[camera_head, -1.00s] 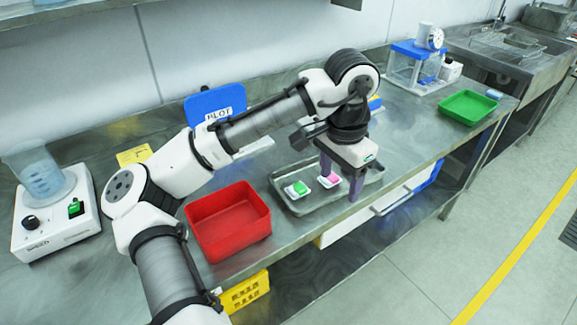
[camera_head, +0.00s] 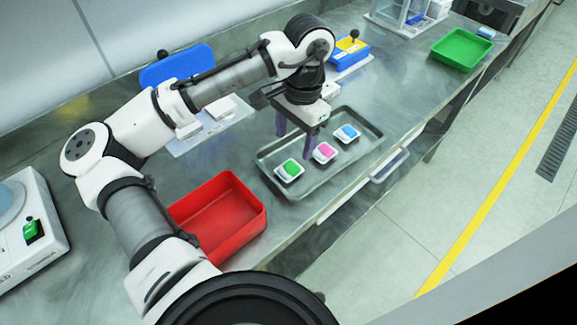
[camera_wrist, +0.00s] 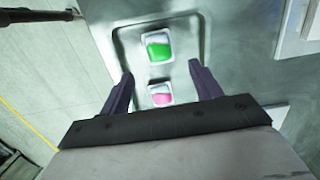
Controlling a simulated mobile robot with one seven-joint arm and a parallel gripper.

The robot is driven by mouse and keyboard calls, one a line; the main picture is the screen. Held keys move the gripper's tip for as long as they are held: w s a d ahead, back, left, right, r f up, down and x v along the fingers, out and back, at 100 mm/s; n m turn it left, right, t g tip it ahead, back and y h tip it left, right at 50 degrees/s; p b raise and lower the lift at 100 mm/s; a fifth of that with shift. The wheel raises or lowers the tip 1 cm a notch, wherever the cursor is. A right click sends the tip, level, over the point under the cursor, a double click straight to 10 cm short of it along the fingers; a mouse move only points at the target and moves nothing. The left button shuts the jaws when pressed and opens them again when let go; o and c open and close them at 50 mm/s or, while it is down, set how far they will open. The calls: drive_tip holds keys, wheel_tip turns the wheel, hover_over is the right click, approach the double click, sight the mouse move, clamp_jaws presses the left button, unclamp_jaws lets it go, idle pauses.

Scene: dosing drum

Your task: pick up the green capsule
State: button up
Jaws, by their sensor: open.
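The green capsule (camera_head: 291,168) sits in a small white dish at the left end of a grey metal tray (camera_head: 362,156). A pink capsule (camera_head: 323,151) and a blue capsule (camera_head: 348,132) lie in like dishes to its right. My gripper (camera_head: 295,139) is open and empty, above the tray's back part, near the green and pink dishes. In the wrist view the green capsule (camera_wrist: 158,50) is ahead of the fingertips, and the pink capsule (camera_wrist: 162,97) shows between the fingers (camera_wrist: 160,82). The blue capsule is not seen there.
A red bin (camera_head: 232,216) stands left of the tray. A green tray (camera_head: 462,48) is at the far right. A blue board (camera_head: 178,65) and a blue and yellow box (camera_head: 350,54) stand behind. Bare bench lies between the metal tray and the green tray.

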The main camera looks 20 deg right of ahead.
sight(289, 169)
drive_tip(key=f, duration=0.2)
drive_tip(key=shift+a+f, duration=0.2)
drive_tip(key=shift+f, duration=0.1)
drive_tip(key=f, duration=0.1)
drive_tip(key=f+p, duration=0.1)
drive_tip(key=f, duration=0.2)
drive_tip(key=shift+s+a+p, duration=0.35)
drive_tip(key=shift+a+p, duration=0.05)
drive_tip(key=shift+f, duration=0.6)
drive_tip(key=c, duration=1)
drive_tip(key=shift+c, duration=0.2)
drive_tip(key=shift+r, duration=0.1)
